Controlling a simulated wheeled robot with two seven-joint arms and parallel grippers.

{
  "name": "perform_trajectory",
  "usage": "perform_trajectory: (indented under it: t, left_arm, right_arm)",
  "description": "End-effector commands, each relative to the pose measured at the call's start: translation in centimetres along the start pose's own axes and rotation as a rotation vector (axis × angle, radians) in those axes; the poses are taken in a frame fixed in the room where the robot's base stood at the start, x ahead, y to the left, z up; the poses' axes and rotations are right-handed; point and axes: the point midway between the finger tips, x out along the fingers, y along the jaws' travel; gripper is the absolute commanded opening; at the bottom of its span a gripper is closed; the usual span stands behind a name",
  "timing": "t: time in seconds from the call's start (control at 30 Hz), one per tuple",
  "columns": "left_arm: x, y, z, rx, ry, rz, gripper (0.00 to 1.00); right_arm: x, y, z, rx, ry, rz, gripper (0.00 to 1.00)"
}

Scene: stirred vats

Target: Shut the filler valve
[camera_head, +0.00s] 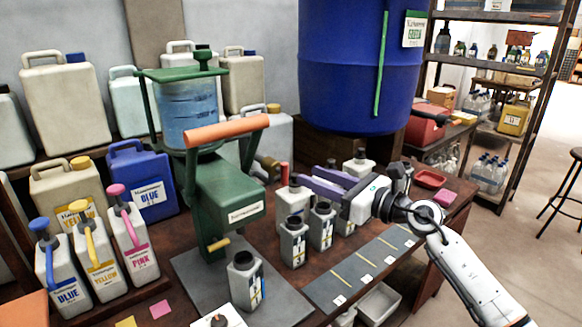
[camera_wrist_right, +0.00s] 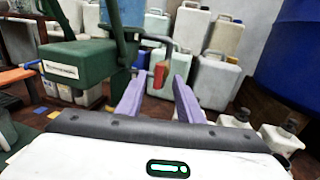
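The green filler machine (camera_head: 225,195) stands on the bench with a blue liquid tank (camera_head: 188,105) and an orange lever handle (camera_head: 226,131). A brass-coloured valve (camera_head: 268,166) sits at its right side, with a small red handle (camera_head: 284,174) beside it. In the right wrist view the red handle (camera_wrist_right: 160,74) stands upright just beyond and between the fingertips. My right gripper (camera_head: 303,177) has purple fingers, open and apart, pointing left toward the valve; it also shows in the wrist view (camera_wrist_right: 157,86). Contact with the handle cannot be told. My left gripper is not in view.
Several grey bottles with black caps (camera_head: 293,243) stand below and around my right gripper. A large blue drum (camera_head: 362,65) is behind. Pump jugs in blue, yellow and pink (camera_head: 132,240) stand at left. A marked grey mat (camera_head: 362,267) lies clear at front right.

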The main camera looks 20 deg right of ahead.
Motion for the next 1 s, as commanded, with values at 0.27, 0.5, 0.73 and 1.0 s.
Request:
perform_trajectory:
  t: [0.27, 0.5, 0.73, 1.0]
  left_arm:
    - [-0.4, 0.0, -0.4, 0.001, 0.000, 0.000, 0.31]
    - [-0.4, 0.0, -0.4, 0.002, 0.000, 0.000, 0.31]
    - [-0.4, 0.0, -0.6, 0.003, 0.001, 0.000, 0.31]
    - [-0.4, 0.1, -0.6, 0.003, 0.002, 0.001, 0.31]
  right_arm:
    - [5.3, 0.1, 0.2, 0.005, -0.004, 0.001, 0.33]
    - [7.5, 0.1, 0.1, 0.005, -0.002, 0.001, 0.33]
    - [7.7, 0.1, 0.0, 0.004, -0.002, 0.001, 0.33]
    - [7.7, 0.1, 0.0, 0.005, -0.002, 0.000, 0.00]
